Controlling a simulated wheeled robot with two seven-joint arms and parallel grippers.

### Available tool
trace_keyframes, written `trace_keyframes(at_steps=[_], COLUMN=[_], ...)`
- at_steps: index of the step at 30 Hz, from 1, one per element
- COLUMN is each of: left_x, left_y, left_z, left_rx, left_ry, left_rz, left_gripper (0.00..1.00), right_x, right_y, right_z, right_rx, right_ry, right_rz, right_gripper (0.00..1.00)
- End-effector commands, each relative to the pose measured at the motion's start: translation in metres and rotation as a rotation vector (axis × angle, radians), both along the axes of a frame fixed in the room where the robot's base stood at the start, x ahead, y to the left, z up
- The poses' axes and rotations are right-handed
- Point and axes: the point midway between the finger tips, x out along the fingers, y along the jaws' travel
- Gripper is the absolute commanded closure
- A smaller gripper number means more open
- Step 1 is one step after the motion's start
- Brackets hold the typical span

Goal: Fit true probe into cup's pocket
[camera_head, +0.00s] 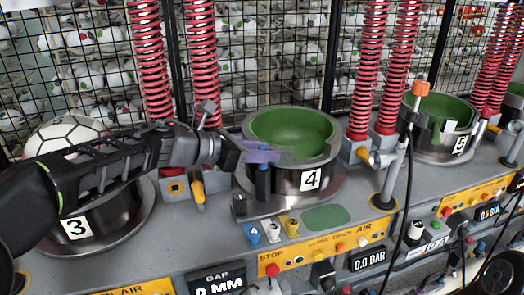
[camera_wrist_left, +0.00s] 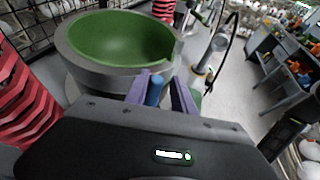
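The cup marked 4 (camera_head: 311,180) has a green inside and a dark metal wall, with a stepped notch in its rim at the right. It also shows in the left wrist view (camera_wrist_left: 80,68), its notch facing right. My left gripper (camera_head: 262,152) reaches in from the left, its purple fingers at the cup's near left rim. The fingers flank a dark blue upright probe (camera_head: 263,182), which hangs below them in front of the cup's wall. In the left wrist view the blue probe (camera_wrist_left: 154,91) stands between the fingers. My right gripper is not in view.
A post with an orange top (camera_head: 421,90) and cable stands right. Cup 3 (camera_head: 90,225) holds a ball; cup 5 (camera_head: 440,140) stands right.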

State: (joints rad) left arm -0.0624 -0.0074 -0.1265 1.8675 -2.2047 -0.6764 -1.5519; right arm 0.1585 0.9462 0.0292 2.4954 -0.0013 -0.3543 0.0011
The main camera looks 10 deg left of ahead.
Motion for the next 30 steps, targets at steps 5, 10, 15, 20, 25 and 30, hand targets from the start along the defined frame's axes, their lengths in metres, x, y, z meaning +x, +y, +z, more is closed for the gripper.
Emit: trace_keyframes(at_steps=[5,10,15,20,25,30], left_x=[0.003,0.003,0.003,0.003,0.002,0.002], left_y=[0.006,0.006,0.007,0.006,0.004,0.004], left_z=[-0.001,-0.001,0.001,0.012,0.037,0.067], left_rx=[0.002,0.003,0.003,0.003,0.002,0.002], left_ry=[-0.002,-0.001,-0.001,-0.003,-0.003,-0.003], left_rz=[0.016,0.018,0.018,0.017,0.013,0.011], left_gripper=[0.56,0.56,0.56,0.56,0.56,0.56], right_x=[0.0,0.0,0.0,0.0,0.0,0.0], right_y=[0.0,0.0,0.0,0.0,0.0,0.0], right_z=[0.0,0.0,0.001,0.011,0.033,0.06], right_rx=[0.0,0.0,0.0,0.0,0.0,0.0], right_ry=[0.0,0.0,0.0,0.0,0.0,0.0], right_rz=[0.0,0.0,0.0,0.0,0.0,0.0], right_gripper=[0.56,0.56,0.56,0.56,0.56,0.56])
